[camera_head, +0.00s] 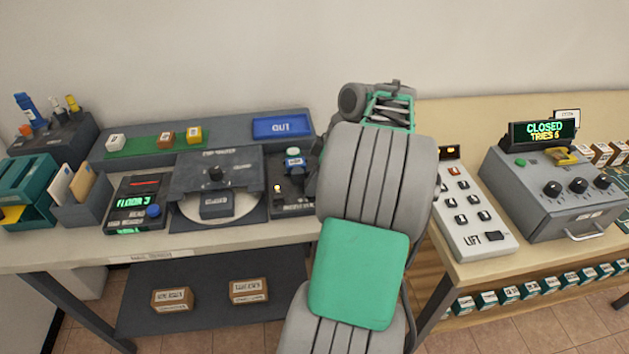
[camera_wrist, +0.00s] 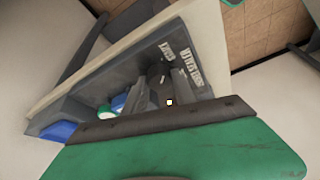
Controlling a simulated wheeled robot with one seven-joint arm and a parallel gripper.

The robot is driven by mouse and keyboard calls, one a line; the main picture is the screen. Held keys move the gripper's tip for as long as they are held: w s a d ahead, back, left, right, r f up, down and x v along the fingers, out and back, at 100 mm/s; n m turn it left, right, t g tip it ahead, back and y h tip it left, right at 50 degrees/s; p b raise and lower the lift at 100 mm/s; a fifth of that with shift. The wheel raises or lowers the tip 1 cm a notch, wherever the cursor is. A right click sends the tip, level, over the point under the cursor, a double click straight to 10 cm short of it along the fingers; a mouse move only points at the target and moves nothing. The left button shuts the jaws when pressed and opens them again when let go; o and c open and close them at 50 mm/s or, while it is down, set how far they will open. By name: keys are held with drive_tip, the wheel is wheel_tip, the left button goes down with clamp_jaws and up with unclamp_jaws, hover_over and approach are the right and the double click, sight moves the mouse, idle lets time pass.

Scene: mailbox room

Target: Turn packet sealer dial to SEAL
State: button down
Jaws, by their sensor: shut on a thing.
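A dark device (camera_head: 285,205), which appears to be the packet sealer, stands at the right end of the left table. It has a small yellow light (camera_head: 277,188) and a white stamp-like part with a blue top (camera_head: 293,158) behind it. In the wrist view, my gripper (camera_wrist: 172,88) is down at the device's panel, beside white lettering (camera_wrist: 190,70). It is shut on what appears to be the dial, which the fingers hide. I cannot tell the dial's setting. In the head view my arm hides most of the gripper.
A blue OUT tray (camera_head: 283,127) lies behind the device. A disc machine (camera_head: 217,190) stands close to its left. To the right, past my arm, are a LIFT keypad (camera_head: 470,212) and a grey box with knobs (camera_head: 560,190) under a "CLOSED" display (camera_head: 542,132).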

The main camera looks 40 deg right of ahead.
drive_tip(key=m+b, duration=0.1)
drive_tip(key=m, duration=0.1)
drive_tip(key=m+t+h+b, duration=0.1)
drive_tip(key=m, duration=0.2)
drive_tip(key=shift+a+f+h, duration=0.1)
drive_tip(key=shift+a+h, duration=0.05)
drive_tip(key=shift+h, duration=0.15)
drive_tip(key=m+h, duration=0.1)
drive_tip(key=m, duration=0.1)
drive_tip(key=m+b, duration=0.1)
drive_tip(key=m, duration=0.1)
drive_tip(key=shift+a+h, duration=0.2)
drive_tip(key=shift+h, duration=0.2)
drive_tip(key=m+h, duration=0.1)
drive_tip(key=m, duration=0.2)
drive_tip(key=m+h+b, duration=0.1)
drive_tip(key=m, duration=0.1)
drive_tip(key=shift+a+m+g, duration=0.15)
drive_tip(key=shift+m+g, duration=0.15)
drive_tip(key=shift+m, duration=0.1)
drive_tip(key=m+g+h, duration=0.1)
drive_tip(key=m, duration=0.3)
drive_tip(key=shift+m, duration=0.3)
drive_tip(key=c, duration=1)
unclamp_jaws()
